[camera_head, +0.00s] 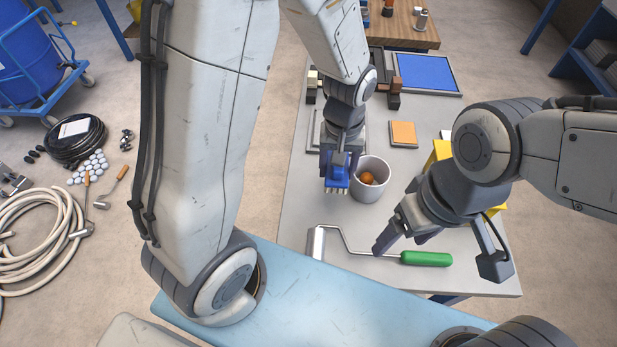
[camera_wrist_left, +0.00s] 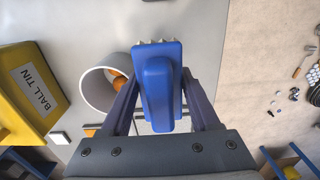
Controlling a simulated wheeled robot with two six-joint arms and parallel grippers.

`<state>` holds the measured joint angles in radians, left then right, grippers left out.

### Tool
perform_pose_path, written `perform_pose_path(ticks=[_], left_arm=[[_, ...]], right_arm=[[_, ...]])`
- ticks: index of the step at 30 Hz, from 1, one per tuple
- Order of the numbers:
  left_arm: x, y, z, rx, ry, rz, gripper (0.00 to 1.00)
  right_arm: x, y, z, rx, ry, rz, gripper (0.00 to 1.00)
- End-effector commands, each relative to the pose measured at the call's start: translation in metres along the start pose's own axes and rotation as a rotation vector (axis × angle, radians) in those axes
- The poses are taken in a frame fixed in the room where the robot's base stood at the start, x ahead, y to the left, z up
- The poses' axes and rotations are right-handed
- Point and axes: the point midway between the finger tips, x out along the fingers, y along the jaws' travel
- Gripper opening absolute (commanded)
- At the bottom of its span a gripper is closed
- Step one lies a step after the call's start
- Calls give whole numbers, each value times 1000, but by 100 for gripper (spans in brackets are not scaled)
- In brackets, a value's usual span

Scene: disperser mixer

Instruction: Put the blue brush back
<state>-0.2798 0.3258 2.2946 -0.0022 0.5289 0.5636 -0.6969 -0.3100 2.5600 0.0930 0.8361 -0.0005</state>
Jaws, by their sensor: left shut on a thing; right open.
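The blue brush (camera_head: 335,184) is in my left gripper (camera_head: 340,160), off the table surface, with its pale bristles pointing toward the near side. In the left wrist view the brush (camera_wrist_left: 158,90) sits between the two fingers of my left gripper (camera_wrist_left: 160,108). The brush is just left of a white cup (camera_head: 370,190) that has an orange ball (camera_head: 368,178) in it. My right gripper (camera_head: 396,236) is open and empty, over the table by the paint roller.
A paint roller with a green handle (camera_head: 427,258) lies at the table's near edge. An orange square pad (camera_head: 403,133) and a blue panel (camera_head: 426,72) lie farther back on the grey table (camera_head: 300,210).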

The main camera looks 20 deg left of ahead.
Motion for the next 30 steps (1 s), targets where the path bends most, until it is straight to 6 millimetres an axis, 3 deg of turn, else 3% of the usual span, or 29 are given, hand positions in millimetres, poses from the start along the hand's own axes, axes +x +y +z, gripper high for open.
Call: perform_pose_path(ticks=[3,10,14,21,30], left_arm=[[17,-27,-13,-9,-4,-2,9],[40,-60,-32,-4,-2,0,9],[46,-65,-35,0,-1,0,9],[79,-65,-34,1,-3,-1,9],[84,-64,-35,1,2,1,9]], right_arm=[[-2,0,0,0,0,0,77],[-4,0,0,0,0,0,77],[-4,0,0,0,0,0,77],[-4,0,0,0,0,0,77],[-4,0,0,0,0,0,77]])
